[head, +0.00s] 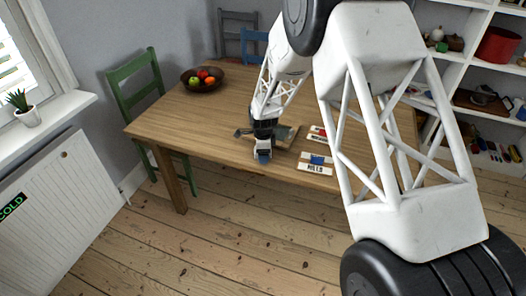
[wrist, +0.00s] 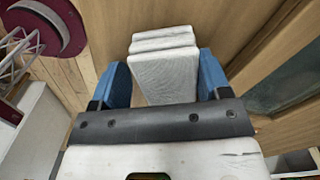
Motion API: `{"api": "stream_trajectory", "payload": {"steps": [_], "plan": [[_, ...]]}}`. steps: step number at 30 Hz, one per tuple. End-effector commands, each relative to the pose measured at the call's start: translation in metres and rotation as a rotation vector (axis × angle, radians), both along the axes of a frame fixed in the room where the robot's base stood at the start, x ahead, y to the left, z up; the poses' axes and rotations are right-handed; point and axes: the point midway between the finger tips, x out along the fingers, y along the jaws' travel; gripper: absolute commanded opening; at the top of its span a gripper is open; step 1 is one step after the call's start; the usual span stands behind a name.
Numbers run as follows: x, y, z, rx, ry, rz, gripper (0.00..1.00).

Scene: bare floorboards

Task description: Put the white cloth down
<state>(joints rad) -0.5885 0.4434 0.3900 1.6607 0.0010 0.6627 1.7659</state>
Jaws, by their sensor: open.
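The white cloth (wrist: 165,66) looks like a folded, layered stack in the wrist view. It lies between the two blue fingers of my gripper (wrist: 164,82), with a narrow gap visible near the right finger. Contact on the left side is hard to tell. In the head view my gripper (head: 263,156) is low over the front part of the wooden table (head: 215,135). The cloth cannot be made out clearly there. My gripper is open around the cloth. Whether the cloth rests fully on the surface beneath is hidden.
A flat board or tray (head: 287,134) lies beside my gripper. White labelled plaques with a blue item (head: 317,160) and a red item (head: 319,133) are to its right. A fruit bowl (head: 202,80) stands at the back left. The table's left part is clear. A green chair (head: 138,85) stands left.

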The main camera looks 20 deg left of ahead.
Motion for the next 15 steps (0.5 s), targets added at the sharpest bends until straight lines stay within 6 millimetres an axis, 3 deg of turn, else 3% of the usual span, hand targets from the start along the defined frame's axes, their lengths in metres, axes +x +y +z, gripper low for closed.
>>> {"api": "stream_trajectory", "payload": {"steps": [15], "plan": [[0.005,0.002,0.086,0.008,-0.013,0.0,0.78]]}}
